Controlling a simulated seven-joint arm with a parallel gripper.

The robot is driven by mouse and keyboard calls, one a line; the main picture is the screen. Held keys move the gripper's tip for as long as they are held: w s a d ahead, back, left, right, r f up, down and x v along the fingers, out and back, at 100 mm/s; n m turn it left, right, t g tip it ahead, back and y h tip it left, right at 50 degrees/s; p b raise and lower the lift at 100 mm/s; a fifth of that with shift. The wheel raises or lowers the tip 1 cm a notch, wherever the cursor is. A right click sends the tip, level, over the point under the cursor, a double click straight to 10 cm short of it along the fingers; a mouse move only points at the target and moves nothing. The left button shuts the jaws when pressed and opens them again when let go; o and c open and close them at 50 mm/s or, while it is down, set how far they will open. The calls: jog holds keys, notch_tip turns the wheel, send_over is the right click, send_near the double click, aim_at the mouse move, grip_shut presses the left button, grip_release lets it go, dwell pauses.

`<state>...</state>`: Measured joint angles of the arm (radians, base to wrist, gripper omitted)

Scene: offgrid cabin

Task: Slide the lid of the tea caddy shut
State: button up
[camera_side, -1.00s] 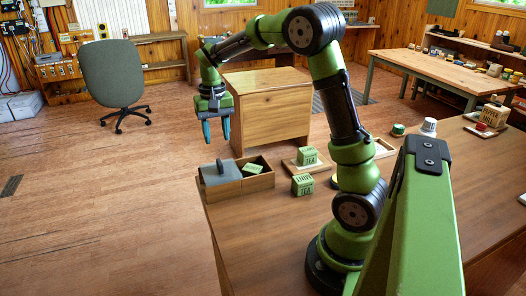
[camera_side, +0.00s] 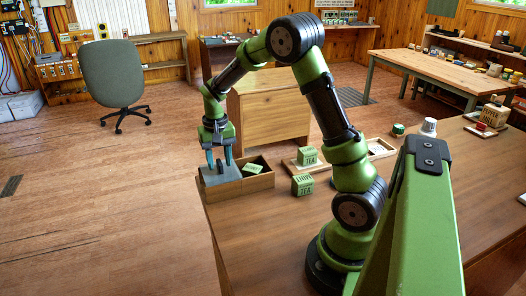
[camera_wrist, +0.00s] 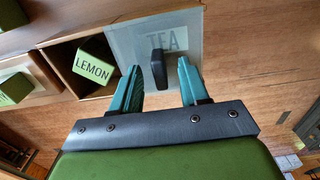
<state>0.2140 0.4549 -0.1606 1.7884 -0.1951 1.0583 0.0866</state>
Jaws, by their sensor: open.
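The tea caddy (camera_side: 247,184) is a wooden box near the left edge of the table. Its grey lid (camera_side: 231,178) covers the left part, and the right part is open. A green box (camera_side: 253,169) lies in the open part; in the wrist view this box (camera_wrist: 94,62) reads LEMON. The lid (camera_wrist: 122,45) reads TEA and has a dark upright handle (camera_wrist: 159,69). My gripper (camera_side: 219,165) is low over the lid, pointing down. In the wrist view my gripper (camera_wrist: 158,68) is open, with one finger on each side of the handle and visible gaps.
A green tea box (camera_side: 302,185) stands on the table right of the caddy. Another green box (camera_side: 307,156) sits on a small wooden tray behind it. The table front is clear. A wooden cabinet (camera_side: 268,115) stands beyond the table.

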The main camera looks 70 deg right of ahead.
aim_at(234, 168)
jog(key=shift+c, duration=0.4)
grip_shut()
jog(key=shift+s+d, duration=0.7)
jog(key=shift+d, duration=0.05)
jog(key=shift+s+d, duration=0.7)
